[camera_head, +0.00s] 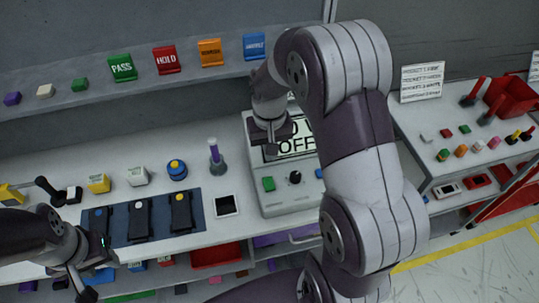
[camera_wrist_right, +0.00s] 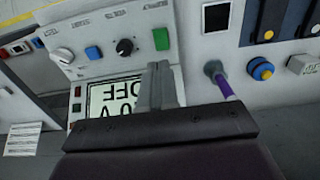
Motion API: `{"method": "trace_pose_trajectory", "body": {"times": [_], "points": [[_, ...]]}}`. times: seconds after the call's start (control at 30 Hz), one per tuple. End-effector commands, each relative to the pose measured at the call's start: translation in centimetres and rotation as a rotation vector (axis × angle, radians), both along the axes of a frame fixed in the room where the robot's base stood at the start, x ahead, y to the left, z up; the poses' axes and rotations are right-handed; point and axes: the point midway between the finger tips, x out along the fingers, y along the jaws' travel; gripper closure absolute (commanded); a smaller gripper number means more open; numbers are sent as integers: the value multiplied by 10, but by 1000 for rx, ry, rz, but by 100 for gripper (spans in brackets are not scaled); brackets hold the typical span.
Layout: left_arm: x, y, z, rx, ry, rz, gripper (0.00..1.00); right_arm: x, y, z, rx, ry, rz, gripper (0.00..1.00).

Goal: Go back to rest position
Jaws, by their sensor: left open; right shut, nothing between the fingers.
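My right gripper (camera_head: 272,138) is shut and empty in front of the grey dashboard module (camera_head: 285,200), overlapping its display in the head view. In the right wrist view, its closed fingers (camera_wrist_right: 162,82) point at the module, beside the display (camera_wrist_right: 112,100) reading "OFF", which appears upside down. A green button, a dark knob and a blue button show on the module's front. Whether the fingers touch the module cannot be told. My left gripper (camera_head: 90,270) is open at the lower left, near the bench's front edge. My right arm hides part of the module's right side.
A dark blue mat (camera_head: 140,240) holds three black devices. A shelf with coloured signs (camera_head: 122,68) runs behind. A side table (camera_head: 450,185) with small blocks stands right.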

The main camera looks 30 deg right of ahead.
Motion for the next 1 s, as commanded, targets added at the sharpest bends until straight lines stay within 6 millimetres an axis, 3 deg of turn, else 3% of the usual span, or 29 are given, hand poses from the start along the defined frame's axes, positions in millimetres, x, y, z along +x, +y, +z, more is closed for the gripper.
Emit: {"method": "trace_pose_trajectory", "body": {"times": [0.43,0.57,0.77,0.8,0.87,0.97,1.0], "points": [[0,0,0,0,0,0,57,3,0,-1,-2,-15,10,100],[0,0,-2,0,0,0,57,-28,9,-11,-3,-33,62,100],[0,0,-13,0,0,0,57,-90,41,-10,-8,-94,195,100],[0,0,-14,0,0,0,57,-100,45,-9,-8,-100,213,97],[0,0,-16,0,0,0,57,-108,50,-8,-8,-107,235,77],[0,0,-17,0,0,0,57,-105,56,-4,-8,-125,258,45],[0,0,-17,0,0,0,57,-105,56,-4,-9,-124,257,43]]}}
